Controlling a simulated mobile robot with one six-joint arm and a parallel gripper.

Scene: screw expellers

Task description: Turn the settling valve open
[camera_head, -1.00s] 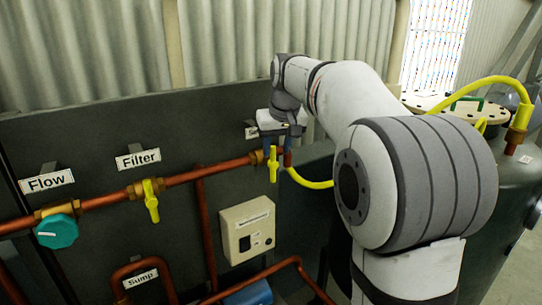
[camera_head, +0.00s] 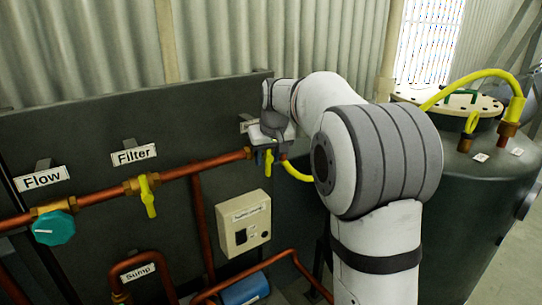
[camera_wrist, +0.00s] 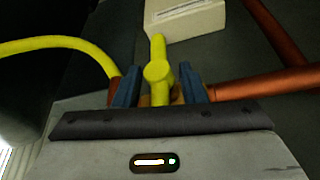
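The settling valve has a yellow lever (camera_head: 268,161) at the right end of the copper pipe, and the lever hangs down in the head view. Its label (camera_head: 246,125) is mostly hidden by my arm. In the wrist view the lever (camera_wrist: 158,72) stands between the two blue fingers of my gripper (camera_wrist: 160,84). The fingers are apart, with a visible gap on each side of the lever. In the head view my gripper (camera_head: 269,154) is at the valve, and its fingers are partly hidden.
The filter valve's yellow lever (camera_head: 148,195) and the teal flow knob (camera_head: 54,228) sit further left on the pipe (camera_head: 208,168). A beige control box (camera_head: 243,222) is below the settling valve. A dark tank (camera_head: 480,200) stands at the right.

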